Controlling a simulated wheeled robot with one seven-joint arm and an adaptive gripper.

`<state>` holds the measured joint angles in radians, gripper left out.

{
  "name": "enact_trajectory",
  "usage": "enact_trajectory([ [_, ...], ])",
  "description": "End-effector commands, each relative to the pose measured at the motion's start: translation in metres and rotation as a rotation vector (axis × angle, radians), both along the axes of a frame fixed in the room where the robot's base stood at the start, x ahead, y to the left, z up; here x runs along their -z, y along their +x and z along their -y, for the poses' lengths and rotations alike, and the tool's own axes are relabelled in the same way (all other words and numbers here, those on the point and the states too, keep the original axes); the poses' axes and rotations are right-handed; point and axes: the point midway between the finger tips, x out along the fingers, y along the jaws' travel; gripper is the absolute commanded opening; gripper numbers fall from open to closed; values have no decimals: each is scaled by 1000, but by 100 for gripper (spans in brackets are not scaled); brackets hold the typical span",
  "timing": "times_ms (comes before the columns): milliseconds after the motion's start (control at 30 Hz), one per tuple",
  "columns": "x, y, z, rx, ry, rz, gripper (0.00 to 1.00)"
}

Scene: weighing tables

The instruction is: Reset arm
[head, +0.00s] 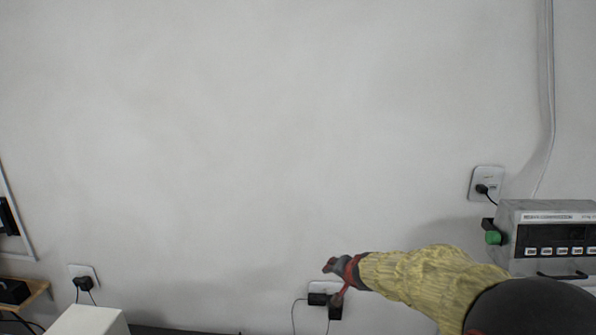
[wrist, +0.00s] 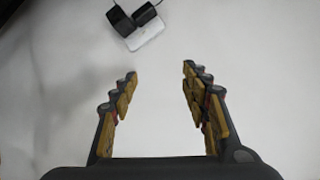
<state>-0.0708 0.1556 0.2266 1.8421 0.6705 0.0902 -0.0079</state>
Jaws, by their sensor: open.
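My gripper (wrist: 158,98) is open in the wrist view, with its two padded fingers spread apart and nothing between them. In the head view my gripper (head: 338,278) is at the lower right of centre, pointing left in front of the white wall. My arm, in a yellow ribbed sleeve, reaches in from the lower right corner.
A wall socket with black plugs (head: 318,299) is behind my gripper and also shows in the wrist view (wrist: 145,32). A grey instrument (head: 555,238) with a green knob stands at the right. A white box (head: 88,322) is at lower left. The wall's middle is bare.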

Motion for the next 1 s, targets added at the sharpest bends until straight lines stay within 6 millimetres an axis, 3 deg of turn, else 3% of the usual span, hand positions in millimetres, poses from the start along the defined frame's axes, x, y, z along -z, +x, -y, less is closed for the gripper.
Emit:
enact_trajectory([
  [33, 8, -29, -6, -60, -15, -45, 46],
  [267, 37, -163, -13, -295, -113, -262, 46],
  [400, 55, -245, -1, -393, -188, -377, 46],
  [600, 79, -345, 27, -474, -302, -490, 46],
  [800, 99, -412, 54, -485, -405, -497, 46],
  [1000, 106, -438, 63, -449, -452, -387, 46],
])
